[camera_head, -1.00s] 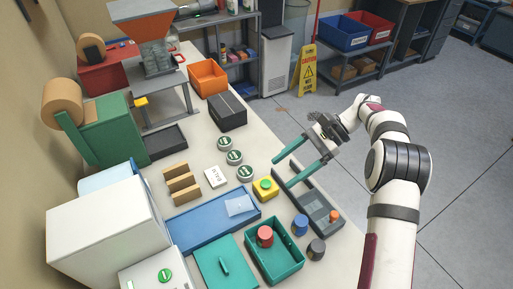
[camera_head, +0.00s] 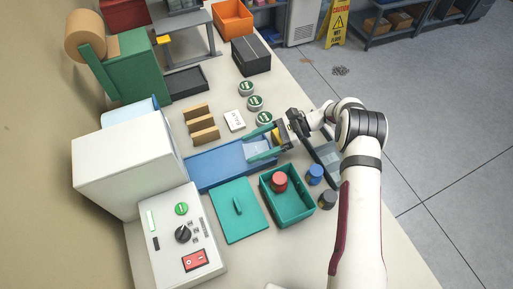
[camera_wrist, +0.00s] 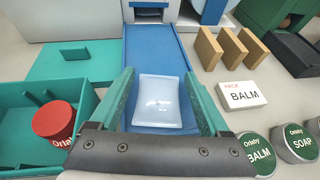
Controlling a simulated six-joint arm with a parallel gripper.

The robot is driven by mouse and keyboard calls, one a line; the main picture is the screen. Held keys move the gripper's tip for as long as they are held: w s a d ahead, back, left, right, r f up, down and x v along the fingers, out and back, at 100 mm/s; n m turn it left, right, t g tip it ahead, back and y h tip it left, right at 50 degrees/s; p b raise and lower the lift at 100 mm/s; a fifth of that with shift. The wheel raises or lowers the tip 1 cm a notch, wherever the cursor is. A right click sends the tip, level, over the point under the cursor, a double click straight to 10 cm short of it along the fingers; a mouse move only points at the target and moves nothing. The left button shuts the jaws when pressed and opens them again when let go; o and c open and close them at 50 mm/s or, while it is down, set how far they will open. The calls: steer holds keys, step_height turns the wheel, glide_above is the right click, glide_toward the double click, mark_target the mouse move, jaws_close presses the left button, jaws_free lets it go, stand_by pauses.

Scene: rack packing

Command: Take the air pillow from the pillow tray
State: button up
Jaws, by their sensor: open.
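The air pillow (camera_wrist: 159,101) is a pale, translucent pouch lying on the blue pillow tray (camera_wrist: 150,50), at the tray's near end in the wrist view. In the head view the pillow (camera_head: 257,149) sits at the right end of the tray (camera_head: 213,169). My gripper (camera_head: 263,144) is open, with its green fingers reaching over that end of the tray. In the wrist view the fingers of my gripper (camera_wrist: 162,98) stand one on each side of the pillow, with gaps visible. Whether the fingertips touch the tray is hard to tell.
A teal bin (camera_head: 297,212) holding a red-lidded jar (camera_head: 279,181) stands beside the tray, with a teal lid (camera_head: 238,210) next to it. A balm box (camera_wrist: 243,94), round tins (camera_wrist: 257,154) and upright brown dividers (camera_wrist: 208,49) are on the other side. A white machine (camera_head: 128,163) stands at the tray's far end.

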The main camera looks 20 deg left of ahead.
steer(key=shift+x, duration=1.25)
steer(key=c, duration=1.1)
steer(key=shift+r, duration=0.1)
